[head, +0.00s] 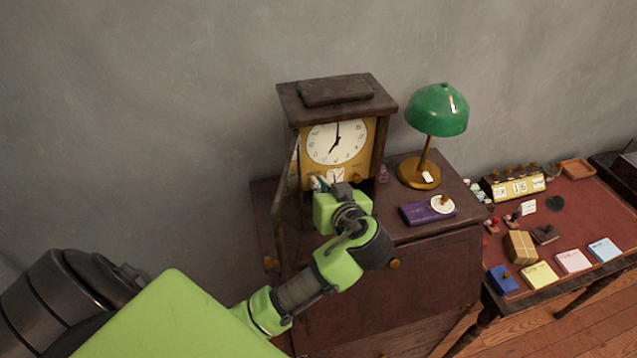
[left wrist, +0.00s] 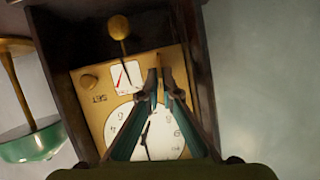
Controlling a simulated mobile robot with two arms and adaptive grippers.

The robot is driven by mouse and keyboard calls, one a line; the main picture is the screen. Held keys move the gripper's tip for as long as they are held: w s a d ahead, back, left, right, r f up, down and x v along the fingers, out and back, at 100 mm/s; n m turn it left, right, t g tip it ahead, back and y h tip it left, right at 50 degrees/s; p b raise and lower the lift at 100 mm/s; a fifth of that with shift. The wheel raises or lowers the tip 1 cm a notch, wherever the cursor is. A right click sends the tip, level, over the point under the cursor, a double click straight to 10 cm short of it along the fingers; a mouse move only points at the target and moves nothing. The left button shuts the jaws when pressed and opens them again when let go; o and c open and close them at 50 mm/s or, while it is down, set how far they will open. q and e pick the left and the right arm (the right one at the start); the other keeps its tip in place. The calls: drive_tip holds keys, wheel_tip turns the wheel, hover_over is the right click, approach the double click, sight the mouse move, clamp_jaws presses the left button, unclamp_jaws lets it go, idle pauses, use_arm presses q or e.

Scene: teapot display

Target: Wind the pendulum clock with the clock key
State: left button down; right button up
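The pendulum clock (head: 337,140) stands upright on the dark red cabinet, with its glass door (head: 287,195) swung open at the left. Its yellow face with a white dial also shows upside down in the left wrist view (left wrist: 170,143). There, a small gauge (left wrist: 125,77), a knob marked SET (left wrist: 88,82) and a brass pendulum bob (left wrist: 119,27) show. My left gripper (left wrist: 160,76) reaches to the face beside the gauge; its fingertips are close together. In the head view the gripper (head: 320,184) covers part of the lower face. I cannot make out the clock key. My right gripper is out of view.
A green lamp (head: 437,110) stands right of the clock. A purple box (head: 415,215) with a white disc (head: 440,204) lies in front of it. The lower table (head: 565,219) at right holds a date display (head: 515,184), coloured note pads and small items.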

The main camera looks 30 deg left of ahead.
use_arm(q)
drive_tip(key=m+y, duration=0.2)
drive_tip(key=m, duration=0.2)
drive_tip(key=w+f+m+g+y+b, duration=0.1)
drive_tip(key=m+y, duration=0.1)
drive_tip(key=m, duration=0.3)
drive_tip(key=d+f+m+g+y, duration=0.1)
drive_tip(key=m+y, duration=0.2)
drive_tip(key=m, duration=0.2)
drive_tip(key=shift+w+f+b, duration=0.25)
drive_tip(key=shift+b, duration=0.1)
idle(0.3)
idle(0.4)
drive_tip(key=c, duration=2.3)
unclamp_jaws()
drive_tip(key=shift+s, duration=0.1)
